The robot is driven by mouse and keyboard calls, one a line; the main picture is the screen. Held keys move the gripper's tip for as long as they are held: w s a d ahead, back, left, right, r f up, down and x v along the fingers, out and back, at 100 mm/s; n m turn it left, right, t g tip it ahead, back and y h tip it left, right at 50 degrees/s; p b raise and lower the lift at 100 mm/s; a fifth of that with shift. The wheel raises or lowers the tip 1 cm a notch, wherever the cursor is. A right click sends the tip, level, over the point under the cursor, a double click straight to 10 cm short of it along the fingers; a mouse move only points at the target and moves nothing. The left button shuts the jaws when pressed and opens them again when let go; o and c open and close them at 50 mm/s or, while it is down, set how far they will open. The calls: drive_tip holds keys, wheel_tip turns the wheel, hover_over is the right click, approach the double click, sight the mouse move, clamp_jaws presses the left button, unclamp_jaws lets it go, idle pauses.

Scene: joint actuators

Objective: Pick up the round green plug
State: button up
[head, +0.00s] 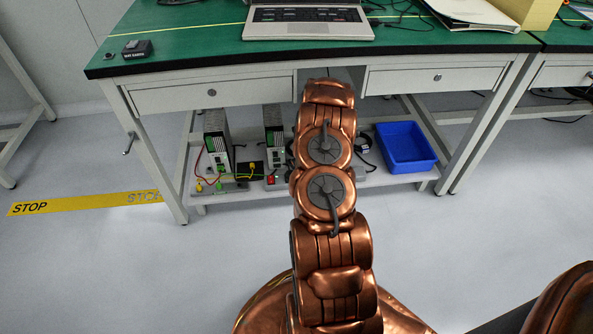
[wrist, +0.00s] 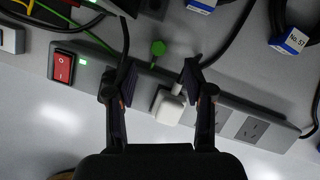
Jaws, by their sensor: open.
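The round green plug (wrist: 158,48) shows in the wrist view, just behind the grey power strip (wrist: 235,118). A thin dark stem or cable runs down from it. My gripper (wrist: 157,73) is open, with one dark finger on each side of the plug's line and the plug a little beyond the fingertips. Nothing green is between the fingers. A white plug (wrist: 169,106) sits in the strip between the fingers, nearer the palm. In the head view my arm hides the gripper, and I cannot make out this green plug for certain.
A red rocker switch (wrist: 62,67) is on the strip's left end. Several cables and labelled blue-white connectors (wrist: 290,40) lie around. In the head view, the lower shelf (head: 385,179) holds a blue bin (head: 405,147) and devices (head: 216,140), under a green-topped table (head: 200,40) with drawers.

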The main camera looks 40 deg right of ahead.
drive_tip(key=shift+b+x, duration=0.95)
drive_tip(key=shift+x, duration=2.1)
drive_tip(key=shift+a, duration=0.1)
drive_tip(key=shift+c, duration=0.4)
drive_tip(key=c, duration=0.8)
